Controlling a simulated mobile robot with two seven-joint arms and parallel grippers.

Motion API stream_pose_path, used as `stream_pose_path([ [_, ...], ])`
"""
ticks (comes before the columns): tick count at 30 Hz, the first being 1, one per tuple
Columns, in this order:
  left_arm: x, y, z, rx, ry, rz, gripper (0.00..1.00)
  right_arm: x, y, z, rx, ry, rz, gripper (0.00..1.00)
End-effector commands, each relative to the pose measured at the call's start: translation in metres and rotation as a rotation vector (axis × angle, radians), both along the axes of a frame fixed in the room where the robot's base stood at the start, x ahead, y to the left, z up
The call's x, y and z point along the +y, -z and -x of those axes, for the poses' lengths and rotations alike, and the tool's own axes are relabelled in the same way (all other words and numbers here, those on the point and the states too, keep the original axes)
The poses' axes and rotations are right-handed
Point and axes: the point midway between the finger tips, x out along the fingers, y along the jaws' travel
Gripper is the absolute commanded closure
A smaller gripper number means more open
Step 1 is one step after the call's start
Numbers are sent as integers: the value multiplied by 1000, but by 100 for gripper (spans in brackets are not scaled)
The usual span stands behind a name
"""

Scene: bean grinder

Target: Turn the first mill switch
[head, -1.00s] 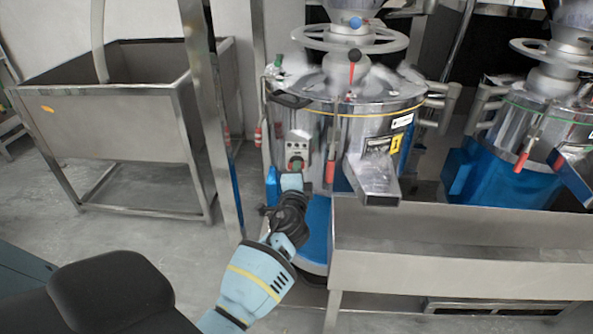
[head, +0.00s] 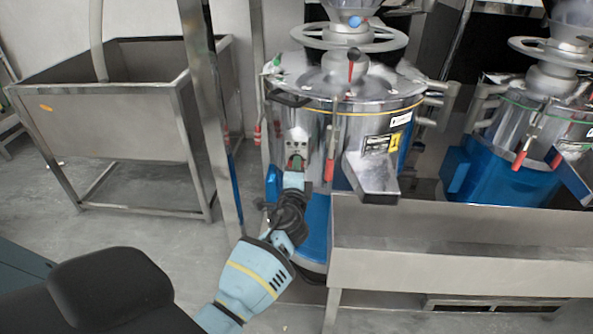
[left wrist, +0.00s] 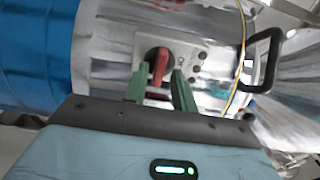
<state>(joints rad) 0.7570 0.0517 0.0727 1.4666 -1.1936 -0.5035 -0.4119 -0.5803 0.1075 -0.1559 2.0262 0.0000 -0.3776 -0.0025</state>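The first mill (head: 345,130) is a shiny metal drum with a blue base. Its switch panel (head: 298,139) is a grey plate on the drum's front left. In the left wrist view the red switch knob (left wrist: 160,62) sits on the grey panel (left wrist: 192,58). My left gripper (head: 294,166) is at the lower part of the panel and hides some of it. In the left wrist view its two green fingers (left wrist: 160,80) are apart, one on each side of the knob's lower end. I cannot tell whether they touch it. My right gripper is not in view.
A metal spout (head: 371,178) sticks out right of the panel, above a long metal trough (head: 450,240). A red-handled lever (head: 330,165) hangs close to my left gripper. A second mill (head: 510,150) stands at right. A steel post (head: 207,100) and a metal tub (head: 105,120) stand at left.

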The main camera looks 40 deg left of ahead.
Motion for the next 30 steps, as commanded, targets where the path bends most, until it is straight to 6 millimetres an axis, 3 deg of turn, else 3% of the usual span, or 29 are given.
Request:
stream_pose_path([
  [11,-2,2,3,2,0,3,67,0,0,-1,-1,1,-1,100],
  [24,-33,2,53,2,1,3,67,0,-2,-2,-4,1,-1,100],
  [30,-40,1,66,1,-1,2,67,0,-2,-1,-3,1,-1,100],
])
